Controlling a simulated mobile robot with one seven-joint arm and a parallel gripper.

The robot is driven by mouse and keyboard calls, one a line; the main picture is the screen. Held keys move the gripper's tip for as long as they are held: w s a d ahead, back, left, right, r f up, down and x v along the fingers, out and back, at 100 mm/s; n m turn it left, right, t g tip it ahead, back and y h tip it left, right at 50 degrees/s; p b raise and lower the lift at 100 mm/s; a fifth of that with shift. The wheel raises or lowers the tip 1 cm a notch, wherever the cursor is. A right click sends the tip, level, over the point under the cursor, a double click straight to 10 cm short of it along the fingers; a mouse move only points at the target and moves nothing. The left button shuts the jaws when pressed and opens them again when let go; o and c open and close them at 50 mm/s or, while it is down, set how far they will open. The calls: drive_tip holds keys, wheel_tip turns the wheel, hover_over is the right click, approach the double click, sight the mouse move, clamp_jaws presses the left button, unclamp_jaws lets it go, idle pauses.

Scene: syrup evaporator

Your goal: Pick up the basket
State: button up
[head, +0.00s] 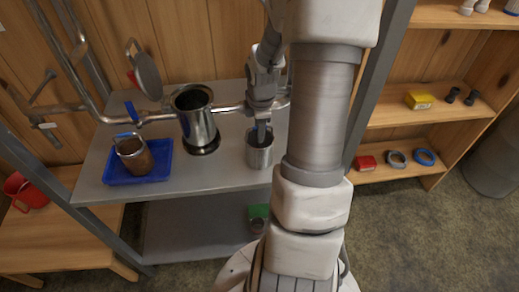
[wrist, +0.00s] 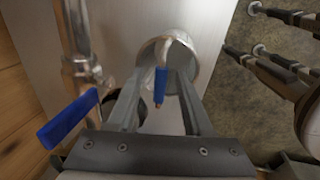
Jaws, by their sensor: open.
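My gripper (head: 262,132) is open, pointing down over a small metal cylindrical container (head: 260,156) on the grey metal table. In the wrist view my gripper's fingers (wrist: 163,78) reach to the round rim of this container (wrist: 190,55), with a narrow blue piece (wrist: 161,86) between them. I cannot tell whether the fingers touch the container. A second container, brown and bucket-like with a pale rim (head: 133,158), stands in a blue tray (head: 160,170) at the table's left. I cannot tell for certain which of the two is the basket.
A tall metal pot (head: 196,120) stands between the two containers. A metal pipe with a blue lever (head: 131,111) runs along the back; the lever (wrist: 68,120) also shows in the wrist view. Wooden shelves (head: 430,115) with small items stand right. A red container (head: 27,190) is far left.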

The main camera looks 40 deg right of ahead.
clamp_jaws()
idle(1.3)
